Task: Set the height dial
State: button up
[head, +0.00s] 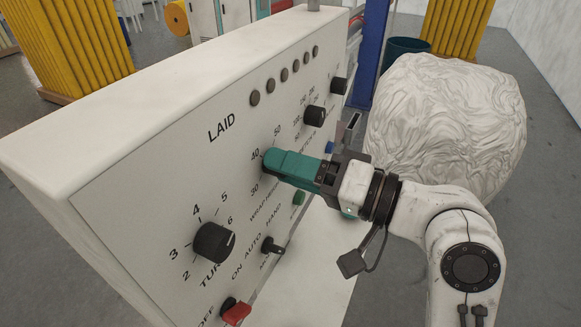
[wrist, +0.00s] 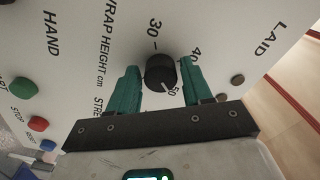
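The height dial (wrist: 160,73) is a black round knob on the white panel, beside the words "WRAP HEIGHT cm" in the wrist view. Its scale shows 30, 40 and 50, and its white pointer line is toward the 50. My gripper (wrist: 161,68) has its two green fingers on either side of the dial, with narrow gaps that look clear of the knob. In the head view my gripper (head: 270,160) reaches the panel from the right, and its fingers hide most of the dial between the 30 and 40 marks.
The control panel (head: 150,150) also bears the turns dial (head: 213,242), a red switch (head: 236,312), a black selector (head: 273,245), a green button (head: 299,198) and two upper knobs. A wrapped white load (head: 445,120) stands behind my arm at right.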

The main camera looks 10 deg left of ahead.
jog(key=shift+o, duration=0.9)
jog(key=shift+f, duration=0.1)
jog(key=b+v, duration=0.2)
jog(key=v, duration=0.9)
jog(key=shift+b, duration=0.35)
jog(key=shift+a, duration=0.1)
jog(key=s+d+f+m+h, duration=0.1)
jog(key=d+f+h, duration=0.2)
jog(key=f, duration=0.5)
jog(key=s+d+f+m+h, duration=0.1)
jog(key=d+f+h, duration=0.15)
jog(key=f, duration=0.55)
jog(key=s+d+f+m+h, duration=0.1)
jog(key=d+f+m+h, duration=0.15)
jog(key=f, duration=0.65)
jog(key=s+d+f+g+h, duration=0.2)
jog(key=s+d+f+h, duration=0.2)
jog(key=s, duration=0.5)
jog(key=s+d+f+n+g+h, duration=0.1)
jog(key=s+d+f+g+h, duration=0.2)
jog(key=s+d+f+h, duration=0.2)
jog(key=s+d+f, duration=0.3)
jog(key=s+f, duration=0.2)
jog(key=f, duration=0.1)
jog(key=shift+s+d, duration=0.3)
jog(key=shift+d, duration=0.1)
